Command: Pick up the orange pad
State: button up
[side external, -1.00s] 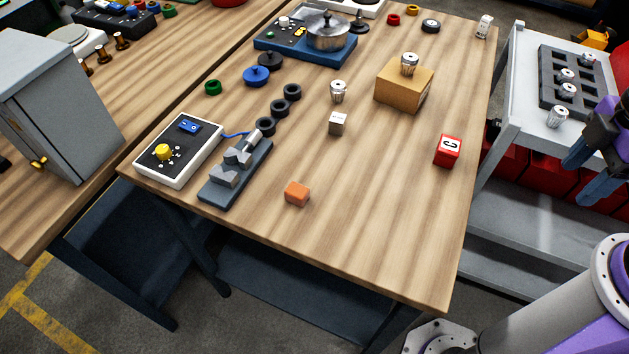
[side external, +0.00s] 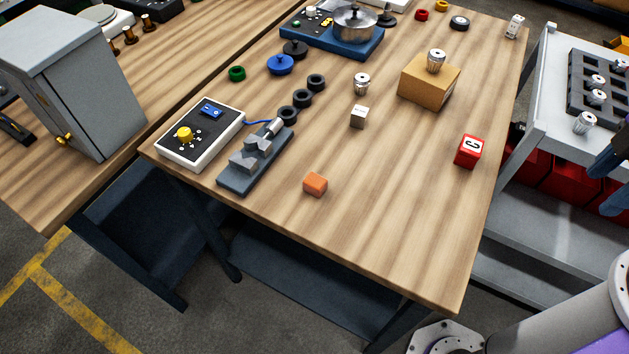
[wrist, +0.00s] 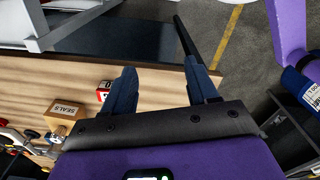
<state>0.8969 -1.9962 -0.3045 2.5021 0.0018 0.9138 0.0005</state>
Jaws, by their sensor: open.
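The orange pad (side external: 315,184) is a small orange block lying on the wooden table (side external: 390,240), near its front edge. Nothing touches it. My gripper (side external: 612,178) is at the right edge of the side view, partly cut off, beside the grey cart and well apart from the pad. In the wrist view my gripper (wrist: 163,88) has its two dark fingers spread with nothing between them. I cannot make out the orange pad in the wrist view.
The tabletop around the pad is clear.

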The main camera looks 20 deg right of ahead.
jog(key=shift+o, duration=0.5)
